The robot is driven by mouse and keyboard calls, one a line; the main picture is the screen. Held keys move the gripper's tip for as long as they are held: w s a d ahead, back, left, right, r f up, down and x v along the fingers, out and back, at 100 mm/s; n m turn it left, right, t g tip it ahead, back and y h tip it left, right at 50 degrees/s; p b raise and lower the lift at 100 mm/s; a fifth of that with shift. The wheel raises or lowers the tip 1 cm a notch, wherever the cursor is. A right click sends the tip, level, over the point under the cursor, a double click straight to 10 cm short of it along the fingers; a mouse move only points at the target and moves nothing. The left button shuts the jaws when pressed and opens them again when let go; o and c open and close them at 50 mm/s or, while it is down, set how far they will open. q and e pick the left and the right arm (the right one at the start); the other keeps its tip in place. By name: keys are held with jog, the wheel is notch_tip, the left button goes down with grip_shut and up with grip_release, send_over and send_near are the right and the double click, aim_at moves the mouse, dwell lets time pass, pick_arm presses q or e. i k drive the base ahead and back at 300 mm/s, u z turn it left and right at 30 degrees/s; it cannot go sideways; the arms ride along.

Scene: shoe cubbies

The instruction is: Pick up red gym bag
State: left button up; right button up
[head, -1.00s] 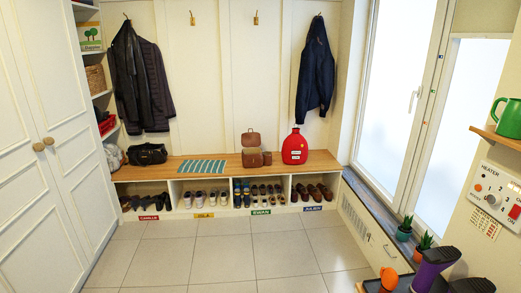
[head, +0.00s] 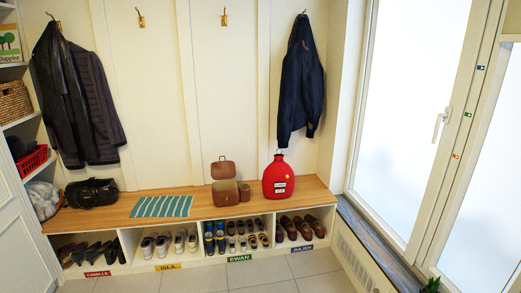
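The red gym bag (head: 278,181) stands upright on the right part of the wooden bench (head: 136,218), below the dark blue jacket. It is rounded, with a narrow top loop and a white label on its front. Neither of my grippers shows in the head view.
A brown open case (head: 225,186) and a small brown container (head: 244,192) stand just left of the bag. A striped mat (head: 161,207) and a black bag (head: 91,193) lie further left. Shoes fill the cubbies below. The dark blue jacket (head: 301,82) hangs above. The floor in front is clear.

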aim_at(275, 186)
jog(key=i, duration=2.7)
jog(key=z, duration=2.2)
jog(key=i, duration=1)
jog(key=u, duration=2.7)
